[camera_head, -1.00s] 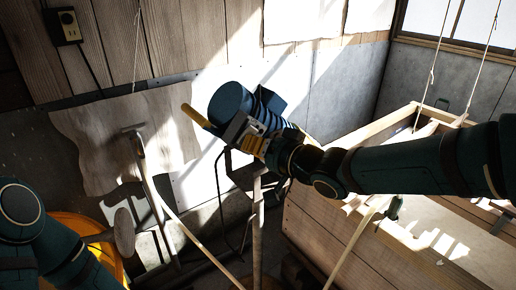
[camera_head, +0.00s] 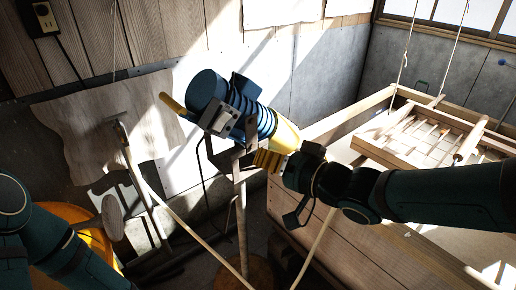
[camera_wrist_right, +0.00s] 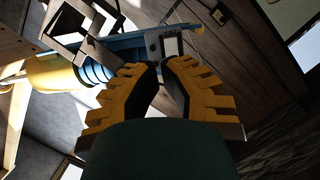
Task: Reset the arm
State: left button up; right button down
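My right gripper (camera_head: 270,160) has yellow ribbed fingers and is in the air in front of the blue machine (camera_head: 232,108) in the head view. In the right wrist view, my right gripper (camera_wrist_right: 157,66) shows its two fingertips apart, with nothing held between them. The machine, with its yellow cone, also shows beyond the fingers there (camera_wrist_right: 125,47). My right arm (camera_head: 445,192) reaches in from the right. My left arm (camera_head: 70,262) is at the lower left, and its gripper is out of view.
A wooden mould frame (camera_head: 392,157) hangs on ropes at the right, behind my right arm, above a large wooden box (camera_head: 345,235). A yellow tub (camera_head: 95,240) stands beside my left arm. Long wooden handles lean near the wall. A power outlet (camera_head: 44,15) is on the plank wall.

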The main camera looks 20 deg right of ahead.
jog(key=shift+f, duration=0.15)
dwell(0.3)
notch_tip(320, 180, down, 20)
jog(key=w+a+m+g+h, duration=0.1)
jog(key=w+g+h, duration=0.2)
jog(key=g, duration=0.1)
jog(key=s+a+f+g+h, duration=0.1)
jog(key=s+f+g, duration=0.3)
jog(key=f, duration=0.6)
jog(key=s+a+f+n+g, duration=0.1)
jog(key=s+f+g, duration=0.2)
jog(key=s+f, duration=0.6)
notch_tip(320, 180, down, 2)
jog(key=shift+a+f+g+h, duration=0.25)
jog(key=shift+a+g+h, duration=0.15)
